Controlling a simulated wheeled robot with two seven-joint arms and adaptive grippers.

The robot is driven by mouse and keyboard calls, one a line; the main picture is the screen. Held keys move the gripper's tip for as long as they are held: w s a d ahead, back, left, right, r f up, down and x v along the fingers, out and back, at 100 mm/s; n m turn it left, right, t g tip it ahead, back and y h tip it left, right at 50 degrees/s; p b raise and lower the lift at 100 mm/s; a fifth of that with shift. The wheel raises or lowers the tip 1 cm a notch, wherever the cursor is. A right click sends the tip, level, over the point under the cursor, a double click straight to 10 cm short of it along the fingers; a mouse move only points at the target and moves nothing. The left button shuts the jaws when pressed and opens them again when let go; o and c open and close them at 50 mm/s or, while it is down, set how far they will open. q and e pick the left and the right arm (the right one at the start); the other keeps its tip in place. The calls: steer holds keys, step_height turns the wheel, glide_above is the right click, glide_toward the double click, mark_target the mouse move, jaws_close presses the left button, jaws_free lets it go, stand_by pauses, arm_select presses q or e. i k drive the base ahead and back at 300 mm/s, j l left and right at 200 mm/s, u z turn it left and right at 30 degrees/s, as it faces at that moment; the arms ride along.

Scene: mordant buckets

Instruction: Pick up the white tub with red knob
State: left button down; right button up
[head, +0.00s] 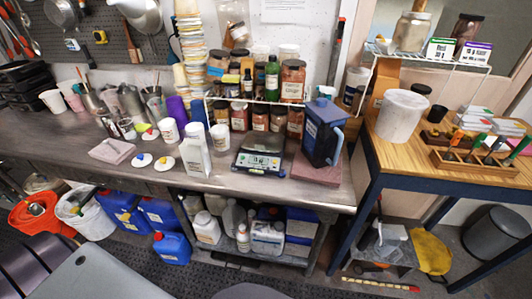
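On the metal bench, a small white lid-like piece with a small reddish knob (149,134) lies left of a plain white cup-like tub (168,130). The piece is too small to tell whether it is a tub or only a lid. In front of it are two white discs, one with a blue knob (143,160) and one with a yellow knob (163,163). A large white tub (401,115) on the wooden table at the right shows no red knob. Neither of my grippers is in view.
A white bottle (194,150), a scale (259,155) and a blue container (322,132) stand along the bench. A folded cloth (111,151) lies at the left. A wire shelf of jars backs the bench. Bare metal shows along the front left edge.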

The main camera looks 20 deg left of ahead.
mark_target(170, 131)
steer(key=u, duration=1.7)
steer(key=i+j+z, duration=0.1)
steer(key=j, duration=0.3)
steer(key=i+j+z, duration=0.1)
steer(key=j, duration=0.3)
steer(key=i+j+z, duration=0.1)
steer(key=j, duration=0.35)
steer(key=i+j+z, duration=0.15)
steer(key=j, duration=0.3)
steer(key=i, duration=0.1)
